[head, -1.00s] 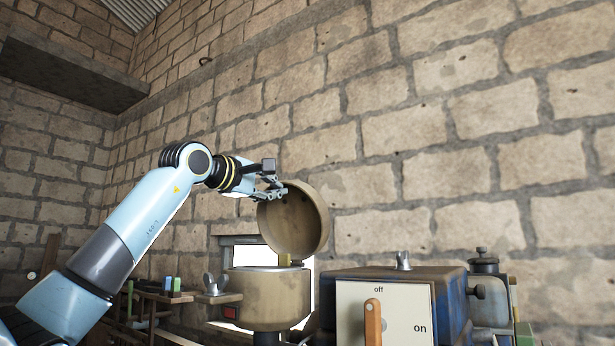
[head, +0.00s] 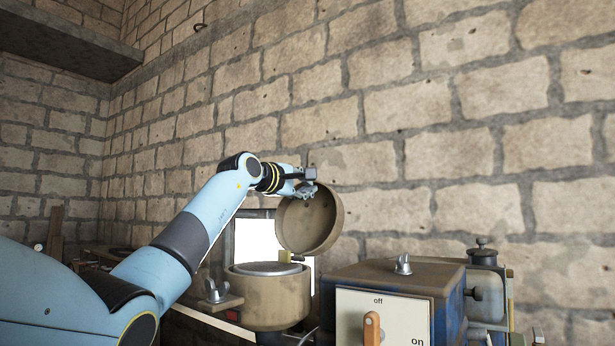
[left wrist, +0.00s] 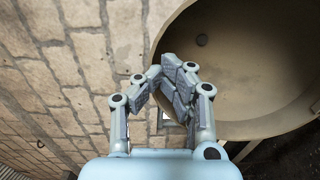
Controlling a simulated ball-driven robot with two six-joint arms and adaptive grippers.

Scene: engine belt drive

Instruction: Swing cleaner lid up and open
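The cleaner lid (head: 308,224) is a round tan cap, swung up and standing tilted back above the cleaner bowl (head: 266,301), with its hollow inner side showing. The bowl is open at the top and a grey disc shows inside it. My left gripper (head: 306,188) is at the lid's upper left rim. In the left wrist view my fingers (left wrist: 168,86) are bent toward each other beside the rim of the lid (left wrist: 260,75). Whether they grip the rim cannot be made out. My right gripper is not in view.
A blue and brown box with an off/on panel (head: 382,312) and an orange lever (head: 372,328) stands right of the bowl. A wing nut (head: 213,292) sits on a bracket at the bowl's left. A brick wall (head: 450,120) stands behind.

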